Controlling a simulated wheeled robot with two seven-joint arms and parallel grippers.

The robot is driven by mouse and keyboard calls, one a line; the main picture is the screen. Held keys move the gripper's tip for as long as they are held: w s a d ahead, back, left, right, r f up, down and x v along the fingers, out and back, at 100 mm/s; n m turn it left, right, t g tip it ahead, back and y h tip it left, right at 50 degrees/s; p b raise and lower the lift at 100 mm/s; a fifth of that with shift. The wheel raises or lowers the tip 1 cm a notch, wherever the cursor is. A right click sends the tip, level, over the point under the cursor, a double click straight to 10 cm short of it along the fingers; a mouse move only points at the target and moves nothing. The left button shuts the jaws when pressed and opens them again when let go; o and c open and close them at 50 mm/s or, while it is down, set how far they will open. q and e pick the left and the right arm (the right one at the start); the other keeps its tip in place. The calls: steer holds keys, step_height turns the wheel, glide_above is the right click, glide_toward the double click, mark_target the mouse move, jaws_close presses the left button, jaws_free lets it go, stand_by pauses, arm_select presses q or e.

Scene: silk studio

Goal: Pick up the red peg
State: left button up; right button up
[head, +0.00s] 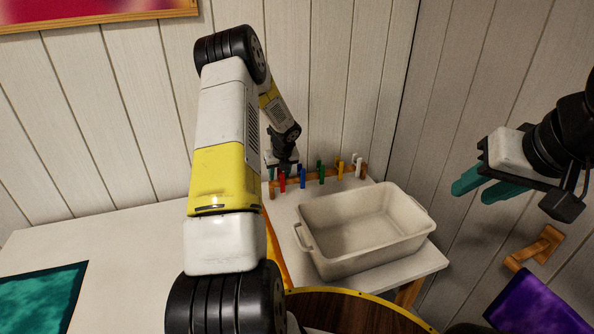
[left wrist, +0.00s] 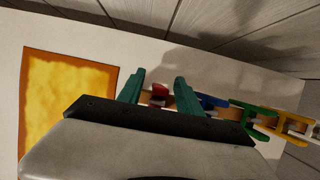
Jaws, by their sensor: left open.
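The red peg (head: 282,183) stands on a wooden rack (head: 330,177) at the left of a row of coloured pegs. My left gripper (head: 281,168) is just above it in the head view, partly hidden by its own wrist. In the left wrist view the left gripper's teal fingers (left wrist: 157,85) are spread apart. The red peg (left wrist: 158,91) shows in the gap between them, with its lower part hidden by the gripper body. I cannot tell whether the fingers reach around it. My right gripper (head: 478,188) is empty in the air at the right, its fingers apart.
Blue (head: 302,178), green (head: 320,172), yellow (head: 340,169) and white (head: 358,166) pegs stand to the right of the red one. An empty white basin (head: 320,240) sits in front of the rack. The wall is close behind.

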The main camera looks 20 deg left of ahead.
arm_select(q)
steer(key=shift+x, duration=1.15)
jaws_close()
steer(key=shift+r, duration=0.15)
